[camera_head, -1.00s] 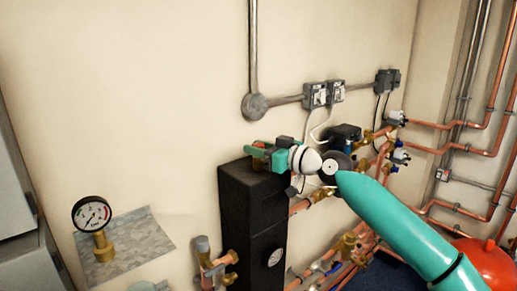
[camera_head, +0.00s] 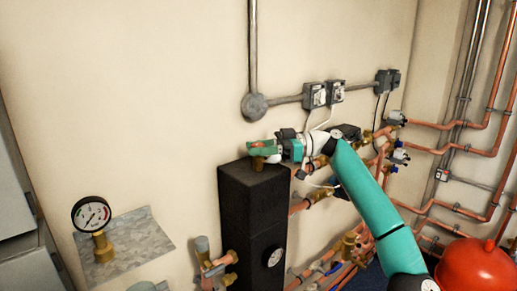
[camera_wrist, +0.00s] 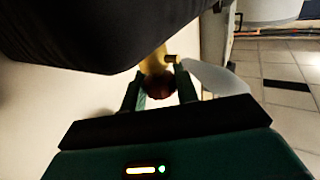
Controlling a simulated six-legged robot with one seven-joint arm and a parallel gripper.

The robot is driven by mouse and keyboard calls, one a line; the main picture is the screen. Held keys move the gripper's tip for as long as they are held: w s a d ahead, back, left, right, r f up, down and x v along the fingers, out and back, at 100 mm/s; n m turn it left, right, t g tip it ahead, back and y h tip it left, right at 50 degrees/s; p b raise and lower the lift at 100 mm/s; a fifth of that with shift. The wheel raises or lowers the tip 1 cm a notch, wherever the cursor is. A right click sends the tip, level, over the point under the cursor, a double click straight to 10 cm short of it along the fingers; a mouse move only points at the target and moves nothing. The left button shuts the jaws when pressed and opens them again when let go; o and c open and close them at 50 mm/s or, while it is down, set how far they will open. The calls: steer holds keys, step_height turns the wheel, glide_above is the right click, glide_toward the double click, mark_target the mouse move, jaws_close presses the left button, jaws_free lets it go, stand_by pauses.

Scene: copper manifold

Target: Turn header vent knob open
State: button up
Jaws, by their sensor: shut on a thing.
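The black header block (camera_head: 243,215) stands near the middle of the head view, against the cream wall. A brass vent (camera_head: 258,163) rises from its top; it also shows in the wrist view (camera_wrist: 154,62). A dark red knob (camera_wrist: 160,87) sits between my two fingers in the wrist view. My gripper (camera_head: 263,148) reaches in level from the right above the header. It also shows in the wrist view (camera_wrist: 160,90), where its fingers are shut on the knob. In the head view the fingers hide the knob, so its turned angle cannot be read.
A pressure gauge (camera_head: 91,214) on a brass stem stands at lower left by a metal plate. Copper pipes and brass valves run right of the header. A red vessel (camera_head: 476,267) is at lower right. Wall switches (camera_head: 314,95) sit above.

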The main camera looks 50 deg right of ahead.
steer(key=shift+r+n+g+y, duration=0.2)
steer(key=shift+n+g+y, duration=0.3)
steer(key=shift+g, duration=0.1)
steer(key=o, duration=0.9)
steer(key=shift+f, duration=0.1)
steer(key=shift+o, duration=0.2)
steer(key=shift+s+d, duration=0.1)
steer(key=v, duration=1.3)
steer(key=shift+s+d, duration=0.15)
steer(key=shift+d, duration=0.05)
